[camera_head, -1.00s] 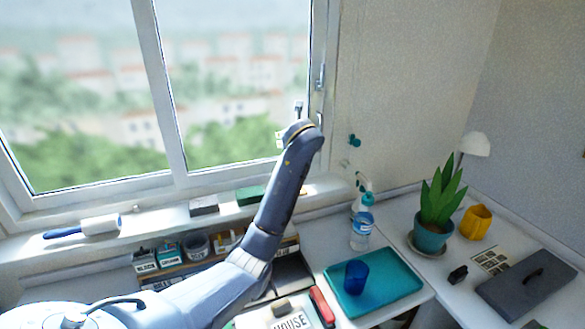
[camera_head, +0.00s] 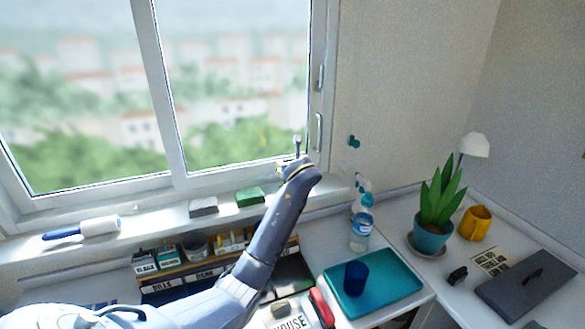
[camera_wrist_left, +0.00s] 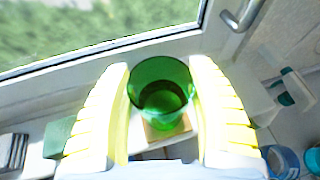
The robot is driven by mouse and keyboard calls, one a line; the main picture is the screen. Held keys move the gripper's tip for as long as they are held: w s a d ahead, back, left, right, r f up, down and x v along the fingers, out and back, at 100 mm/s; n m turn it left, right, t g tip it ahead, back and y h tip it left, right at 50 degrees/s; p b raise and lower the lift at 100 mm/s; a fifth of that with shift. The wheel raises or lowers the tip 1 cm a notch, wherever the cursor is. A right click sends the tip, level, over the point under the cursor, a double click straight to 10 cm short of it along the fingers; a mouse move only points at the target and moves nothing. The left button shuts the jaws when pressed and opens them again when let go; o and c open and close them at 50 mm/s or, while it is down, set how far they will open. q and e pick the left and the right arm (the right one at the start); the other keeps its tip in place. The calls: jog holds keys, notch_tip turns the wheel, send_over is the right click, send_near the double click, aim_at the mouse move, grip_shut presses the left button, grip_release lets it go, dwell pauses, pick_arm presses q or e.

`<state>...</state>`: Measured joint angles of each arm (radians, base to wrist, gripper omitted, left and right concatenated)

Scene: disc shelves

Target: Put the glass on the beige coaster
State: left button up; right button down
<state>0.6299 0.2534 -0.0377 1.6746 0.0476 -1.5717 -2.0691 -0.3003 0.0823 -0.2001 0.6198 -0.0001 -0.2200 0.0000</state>
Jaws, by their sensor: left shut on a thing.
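The green glass (camera_wrist_left: 160,92) is upright between the yellow fingers of my left gripper (camera_wrist_left: 163,100), which is shut on it. The beige coaster (camera_wrist_left: 168,135) shows just below and partly behind the glass in the left wrist view, on the white sill. I cannot tell whether the glass touches it. In the head view my left gripper (camera_head: 286,163) is mostly hidden behind my wrist, low over the right end of the windowsill, and the glass and coaster cannot be made out there. My right gripper is not in view.
On the sill (camera_head: 150,222) are a green block (camera_head: 250,196), a grey block (camera_head: 204,206) and a lint roller (camera_head: 85,228). A window handle (camera_wrist_left: 240,14) is close by. A water bottle (camera_head: 361,232) and a teal tray (camera_head: 395,285) with a blue cup (camera_head: 356,277) stand to the right.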

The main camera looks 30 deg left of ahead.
pick_arm(q)
jog(key=shift+f, duration=0.15)
jog(key=shift+f, duration=0.1)
jog(key=o, duration=1.6)
jog(key=shift+c, duration=0.2)
jog(key=v, duration=1.2)
